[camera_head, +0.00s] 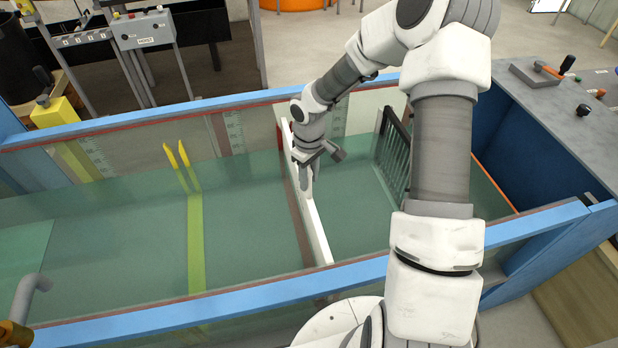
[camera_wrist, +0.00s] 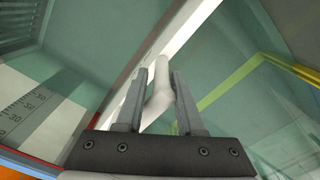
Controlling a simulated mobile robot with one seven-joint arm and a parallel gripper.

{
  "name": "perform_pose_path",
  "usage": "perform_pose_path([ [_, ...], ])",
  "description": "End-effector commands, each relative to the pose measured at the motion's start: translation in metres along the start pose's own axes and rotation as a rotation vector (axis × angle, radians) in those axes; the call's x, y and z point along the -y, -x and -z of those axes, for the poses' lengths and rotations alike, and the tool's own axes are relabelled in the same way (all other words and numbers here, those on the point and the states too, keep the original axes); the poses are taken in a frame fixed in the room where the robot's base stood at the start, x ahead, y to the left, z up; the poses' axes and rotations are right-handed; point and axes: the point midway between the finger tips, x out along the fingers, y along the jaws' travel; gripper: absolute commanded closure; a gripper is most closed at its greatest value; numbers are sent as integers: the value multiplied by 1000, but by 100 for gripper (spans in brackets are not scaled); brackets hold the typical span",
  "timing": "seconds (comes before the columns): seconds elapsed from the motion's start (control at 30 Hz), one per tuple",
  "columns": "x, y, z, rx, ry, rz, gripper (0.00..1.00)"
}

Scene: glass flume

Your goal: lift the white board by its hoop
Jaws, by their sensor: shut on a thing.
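The white board (camera_head: 318,234) stands upright across the glass flume, and its top edge shows as a white strip. It also shows in the wrist view (camera_wrist: 192,22). My gripper (camera_head: 304,186) is at the board's top edge, near its middle. In the wrist view my gripper (camera_wrist: 158,92) has its two fingers on either side of a pale, rounded bar, the hoop (camera_wrist: 160,88), and is shut on it. The rest of the hoop is hidden by the fingers and the gripper body.
The flume has blue rails (camera_head: 200,312) along both long sides. A dark rack of bars (camera_head: 394,150) stands right of the board. A yellow frame with two prongs (camera_head: 186,165) stands to the left. A grey bench with tools (camera_head: 560,85) is at the right.

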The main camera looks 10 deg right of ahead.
Motion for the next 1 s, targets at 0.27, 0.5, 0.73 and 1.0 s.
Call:
perform_pose_path([
  [0.27,0,18,2,-4,5,-3,100],
  [0.5,0,30,2,-3,5,-3,100],
  [0.73,0,42,2,-3,4,-2,100],
  [1.0,0,54,2,-3,4,-3,100],
])
